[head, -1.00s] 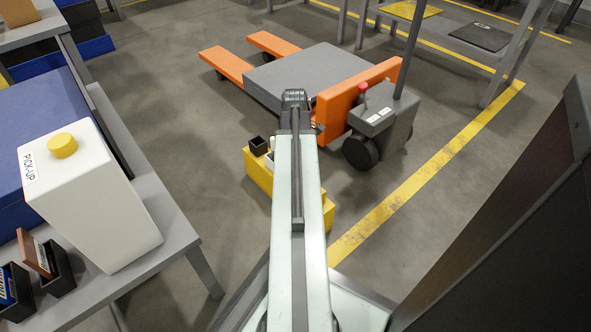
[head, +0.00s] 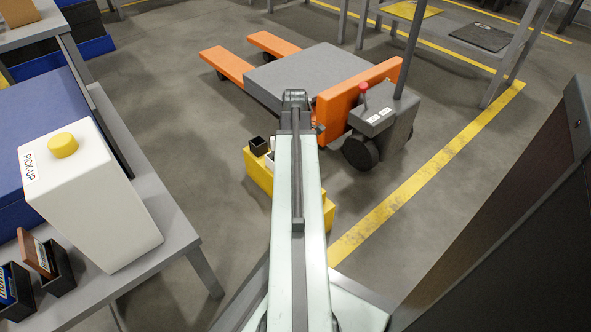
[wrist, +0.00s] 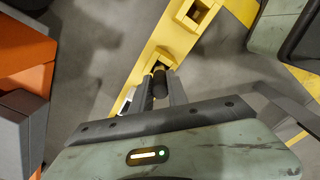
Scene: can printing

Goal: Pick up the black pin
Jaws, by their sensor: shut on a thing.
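The black pin (wrist: 159,82) is a short dark cylinder in the wrist view. My gripper (wrist: 162,92) is shut on it, with one grey finger on each side. The pin is over the yellow rack (wrist: 158,38), close to one of its square sockets. I cannot tell whether its lower end is still inside that socket. The yellow rack also shows in the head view (head: 257,170), partly behind my arm. My gripper and the pin are hidden behind my arm in the head view.
An orange pallet jack (head: 352,93) with a grey load stands just beyond the rack. A grey table (head: 175,215) at the left carries a white box (head: 92,200) with a yellow button. A dark panel (head: 520,220) stands at the right. Floor between table and rack is clear.

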